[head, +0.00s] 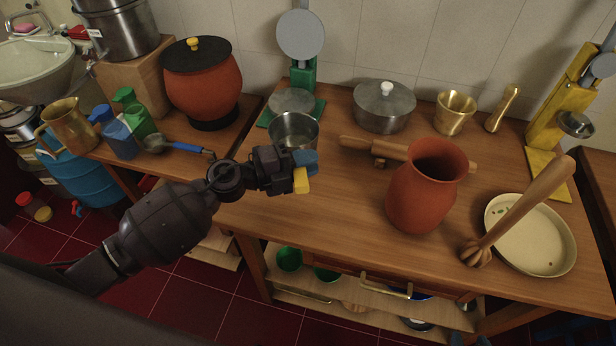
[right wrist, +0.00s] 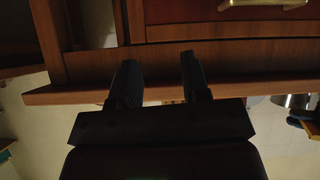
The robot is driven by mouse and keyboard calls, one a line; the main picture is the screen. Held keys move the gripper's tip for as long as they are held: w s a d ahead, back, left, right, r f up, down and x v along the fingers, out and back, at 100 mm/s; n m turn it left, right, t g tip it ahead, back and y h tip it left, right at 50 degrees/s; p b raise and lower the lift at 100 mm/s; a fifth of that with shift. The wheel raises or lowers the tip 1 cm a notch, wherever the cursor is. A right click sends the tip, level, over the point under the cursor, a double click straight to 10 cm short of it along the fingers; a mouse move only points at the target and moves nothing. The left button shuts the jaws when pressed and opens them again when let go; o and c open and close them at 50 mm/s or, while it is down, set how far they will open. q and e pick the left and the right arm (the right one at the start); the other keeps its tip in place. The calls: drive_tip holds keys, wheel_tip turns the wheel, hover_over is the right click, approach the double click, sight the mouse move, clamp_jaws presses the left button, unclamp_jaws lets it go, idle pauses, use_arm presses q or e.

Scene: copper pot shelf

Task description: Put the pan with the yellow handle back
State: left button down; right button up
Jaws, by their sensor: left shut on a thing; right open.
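A small steel pan (head: 293,131) with an open top is in the head view, just behind my left gripper (head: 303,173). My left gripper is shut at the pan's near side, and a yellow piece (head: 302,181) shows at its jaws, seemingly the pan's handle. A blue piece shows beside it. The gripper hides where handle and pan join. I cannot tell whether the pan touches the table. My right gripper (right wrist: 158,78) is open and empty in the right wrist view, close to a wooden edge.
The wooden table (head: 310,220) is clear in front of the left gripper. A green scale (head: 303,75) stands behind the pan. A lower shelf (head: 330,300) holds several bowls.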

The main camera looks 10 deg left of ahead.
use_arm(q)
drive_tip(key=shift+f+b, duration=0.85)
drive_tip(key=shift+f, duration=1.25)
drive_tip(key=shift+f, duration=0.1)
drive_tip(key=shift+f, duration=0.1)
drive_tip(key=c, duration=1.1)
unclamp_jaws()
drive_tip(key=shift+o, duration=0.2)
drive_tip(key=v, duration=1.2)
drive_tip(key=shift+r, duration=0.25)
